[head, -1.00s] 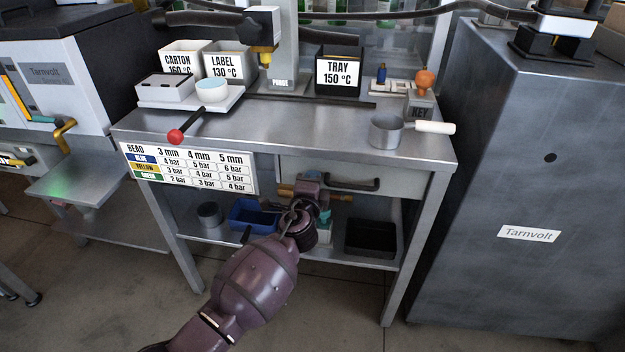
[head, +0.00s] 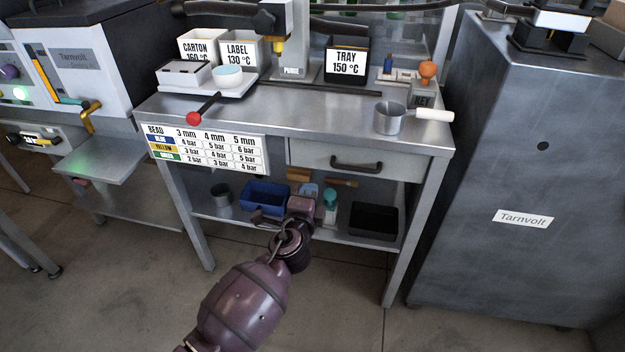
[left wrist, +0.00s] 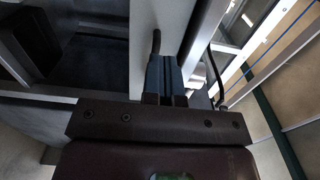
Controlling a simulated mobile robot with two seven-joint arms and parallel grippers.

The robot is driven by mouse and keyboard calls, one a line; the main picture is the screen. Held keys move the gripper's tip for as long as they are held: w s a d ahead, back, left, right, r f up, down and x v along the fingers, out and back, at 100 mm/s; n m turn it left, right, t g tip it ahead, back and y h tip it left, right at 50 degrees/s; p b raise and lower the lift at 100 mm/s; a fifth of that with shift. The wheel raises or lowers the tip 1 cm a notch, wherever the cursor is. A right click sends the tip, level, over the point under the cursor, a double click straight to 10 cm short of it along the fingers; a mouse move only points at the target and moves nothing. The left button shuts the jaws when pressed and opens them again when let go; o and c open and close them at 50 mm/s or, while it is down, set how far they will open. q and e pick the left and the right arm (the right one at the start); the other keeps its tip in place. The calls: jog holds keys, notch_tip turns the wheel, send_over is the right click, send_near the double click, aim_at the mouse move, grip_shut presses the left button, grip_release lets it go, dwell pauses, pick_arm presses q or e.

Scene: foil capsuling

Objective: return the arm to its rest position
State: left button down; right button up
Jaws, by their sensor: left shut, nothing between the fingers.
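My left arm comes in from the bottom of the head view. Its left gripper (head: 302,206) is in front of the bench's lower shelf, below the closed drawer (head: 345,158). The gripper is shut and empty. In the left wrist view the left gripper's fingers (left wrist: 165,98) are together, pointing toward a pale panel with a dark handle. The fingertips are hard to make out in the head view. My right gripper is not in view.
The steel bench (head: 300,112) carries a saucepan (head: 390,118), a white tray and labelled bins. Its lower shelf holds a blue bin (head: 265,198), a black bin (head: 374,222) and a teal-capped bottle (head: 330,207). A grey cabinet (head: 510,170) stands right. The floor in front is clear.

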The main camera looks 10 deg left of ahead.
pick_arm(q)
jog(key=shift+s, duration=1.15)
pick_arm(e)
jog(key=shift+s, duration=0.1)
